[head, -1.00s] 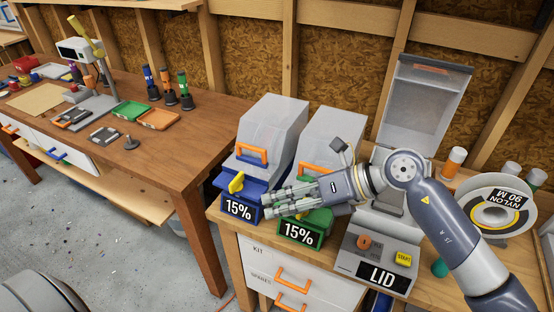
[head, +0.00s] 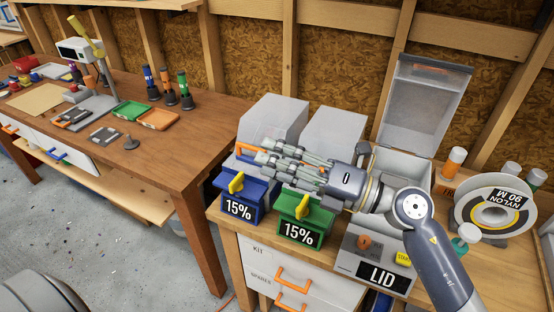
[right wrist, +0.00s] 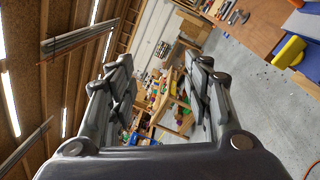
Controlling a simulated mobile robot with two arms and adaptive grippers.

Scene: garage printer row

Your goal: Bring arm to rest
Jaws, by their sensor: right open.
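My right arm reaches in from the lower right in the head view. Its gripper (head: 266,152) points left, open and empty, above the blue-fronted (head: 238,207) and green-fronted (head: 296,233) boxes. It hides part of their clear covers and the orange handles. Each box has a yellow lever, blue box's (head: 236,183) and green box's (head: 302,206), and a 15% label. In the right wrist view, the fingers (right wrist: 160,78) stand apart with nothing between them; a yellow lever (right wrist: 288,52) shows at the right. My left gripper is not in view.
The LID box (head: 385,275) stands beside the green box with its clear lid (head: 425,100) raised. A nylon spool (head: 495,205) and bottles are at the right. A brown workbench (head: 170,165) with tools is at the left. Bare floor (head: 90,240) lies in front.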

